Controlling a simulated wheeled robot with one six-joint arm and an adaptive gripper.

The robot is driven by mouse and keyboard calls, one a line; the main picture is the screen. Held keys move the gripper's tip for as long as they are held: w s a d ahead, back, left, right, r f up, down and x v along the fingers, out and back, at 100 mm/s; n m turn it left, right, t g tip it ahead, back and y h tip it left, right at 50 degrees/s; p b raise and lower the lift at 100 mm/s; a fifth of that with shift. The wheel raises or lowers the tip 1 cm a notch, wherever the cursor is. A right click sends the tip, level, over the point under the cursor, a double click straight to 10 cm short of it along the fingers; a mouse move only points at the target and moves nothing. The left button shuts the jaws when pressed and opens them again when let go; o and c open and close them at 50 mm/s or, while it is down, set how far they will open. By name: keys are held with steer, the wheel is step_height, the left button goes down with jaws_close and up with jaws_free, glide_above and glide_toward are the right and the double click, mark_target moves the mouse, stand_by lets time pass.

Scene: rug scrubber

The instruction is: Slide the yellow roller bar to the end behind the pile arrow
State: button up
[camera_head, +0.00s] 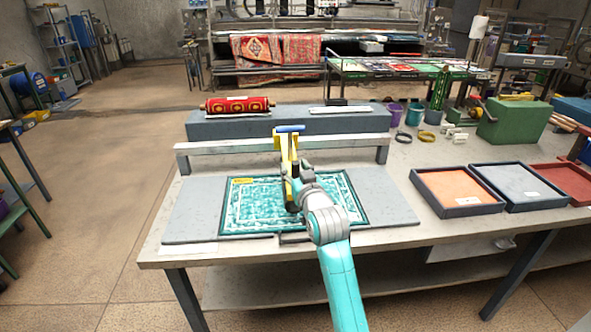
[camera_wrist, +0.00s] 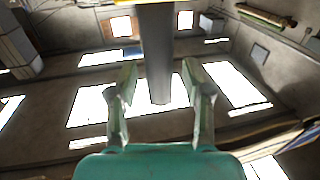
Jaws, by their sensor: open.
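The yellow roller bar (camera_head: 284,147) stands near the middle of the grey rail (camera_head: 225,151), with a blue piece across its top; part of it is hidden behind my arm. A teal and white patterned rug (camera_head: 245,211) lies flat on a grey board below. A small yellow label (camera_head: 243,181) sits at its far left corner; I cannot make out an arrow on it. My gripper (camera_head: 297,178) is over the rug beside the bar, its fingers mostly hidden. In the wrist view my gripper (camera_wrist: 160,80) is open, with a grey bar (camera_wrist: 157,50) showing between the fingers; contact is unclear.
A rolled red rug (camera_head: 237,105) lies on a grey block behind the rail. Three shallow trays stand at the right, including an orange one (camera_head: 457,188). A green box (camera_head: 513,122) and purple and blue cups stand farther back. The board left of the rug is clear.

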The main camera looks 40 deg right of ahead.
steer(key=shift+c, duration=0.3)
jaws_close()
steer(key=shift+w+a, duration=0.1)
steer(key=w+a, duration=0.8)
steer(key=a, duration=0.5)
steer(key=w+a, duration=0.9)
steer(key=a, duration=0.4)
steer(key=shift+w, duration=0.15)
steer(key=shift+o, duration=0.3)
jaws_free()
steer(key=shift+w+a, duration=0.1)
